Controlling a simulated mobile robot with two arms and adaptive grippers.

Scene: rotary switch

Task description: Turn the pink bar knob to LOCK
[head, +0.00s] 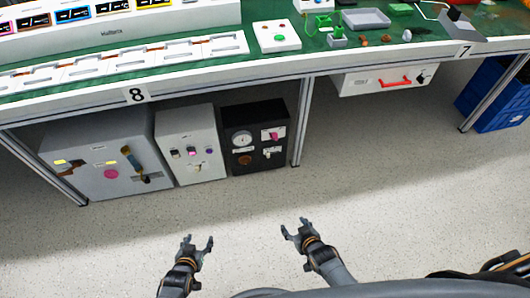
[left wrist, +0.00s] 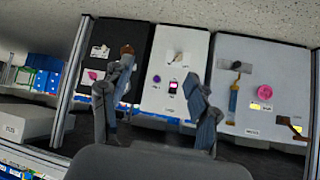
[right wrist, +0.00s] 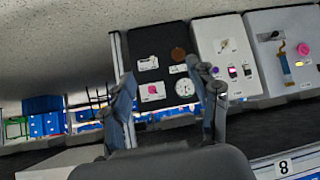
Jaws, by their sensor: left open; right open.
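The pink knob (head: 274,136) sits on a white plate at the upper right of the black cabinet's front (head: 257,112). It also shows on the black panel in the right wrist view (right wrist: 153,90) and, partly behind a finger, in the left wrist view (left wrist: 93,75). Its label and exact pointing are too small to read. My left gripper (head: 198,241) is open and empty, over the floor well in front of the cabinets. My right gripper (head: 293,226) is open and empty, to its right. Both are apart from the knob.
The black cabinet also has a round gauge (head: 242,139) and a brown knob (head: 245,159). A white cabinet (head: 190,122) and a grey cabinet (head: 85,135) stand to its left. The bench (head: 285,64) overhangs them, with a leg (head: 303,120) at right. The floor before them is clear.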

